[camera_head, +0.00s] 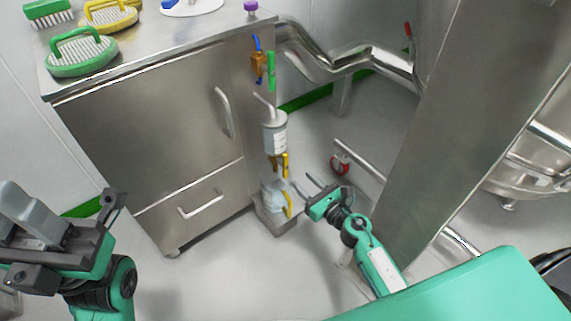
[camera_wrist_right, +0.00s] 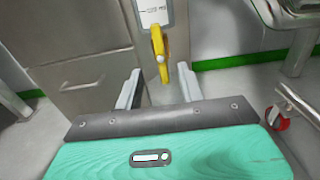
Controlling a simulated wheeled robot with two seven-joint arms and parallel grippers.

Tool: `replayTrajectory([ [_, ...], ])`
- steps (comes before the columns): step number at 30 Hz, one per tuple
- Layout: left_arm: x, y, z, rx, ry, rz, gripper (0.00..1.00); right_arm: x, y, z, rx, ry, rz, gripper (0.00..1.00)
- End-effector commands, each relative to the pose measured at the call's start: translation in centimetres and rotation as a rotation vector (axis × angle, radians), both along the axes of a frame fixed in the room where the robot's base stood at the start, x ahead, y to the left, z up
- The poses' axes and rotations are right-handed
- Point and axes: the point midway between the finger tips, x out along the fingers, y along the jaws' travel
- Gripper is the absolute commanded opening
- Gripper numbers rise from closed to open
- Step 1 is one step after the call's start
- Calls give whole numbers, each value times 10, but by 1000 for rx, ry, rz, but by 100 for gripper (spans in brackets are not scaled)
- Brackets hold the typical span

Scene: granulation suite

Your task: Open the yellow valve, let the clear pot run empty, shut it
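The yellow valve (camera_head: 285,165) sits under a pale cylindrical pot (camera_head: 273,134) with a white label, beside the steel cabinet. Below the valve, a clear jug (camera_head: 272,192) with a yellow handle stands on a low grey base. My right gripper (camera_head: 303,184) is open and empty, just right of the jug and valve. In its wrist view the fingers (camera_wrist_right: 159,88) are spread with the yellow lever between and beyond them. My left gripper (camera_head: 28,218) is far left; its finger gap is unclear.
The steel cabinet (camera_head: 150,130) has a door and drawer handle. Brushes and a purple-capped item (camera_head: 250,6) lie on its top. Steel pipes (camera_head: 340,64) and a red-wheeled caster (camera_head: 340,164) stand to the right.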

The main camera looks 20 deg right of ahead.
Motion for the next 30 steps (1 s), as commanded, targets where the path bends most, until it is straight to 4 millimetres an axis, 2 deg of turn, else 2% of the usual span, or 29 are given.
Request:
replayTrajectory([
  [1, 0, 0, 0, 0, 1, 1, 36, 10, 4, 1, 1, -2, 1, 39],
  [9, 0, 0, -1, 1, 1, 0, 36, 56, 21, 0, 3, -1, 0, 39],
  [15, 0, -1, -1, 2, -1, -3, 36, 80, 29, 0, 3, 0, 0, 39],
  [21, 1, -2, -1, 2, -3, -4, 36, 90, 33, 0, 3, 1, 0, 39],
  [29, 1, -2, 0, 1, -3, -5, 36, 91, 34, 0, 3, 1, 0, 39],
  [30, 1, -2, 0, 1, -3, -5, 36, 91, 33, 0, 3, 1, 0, 33],
])
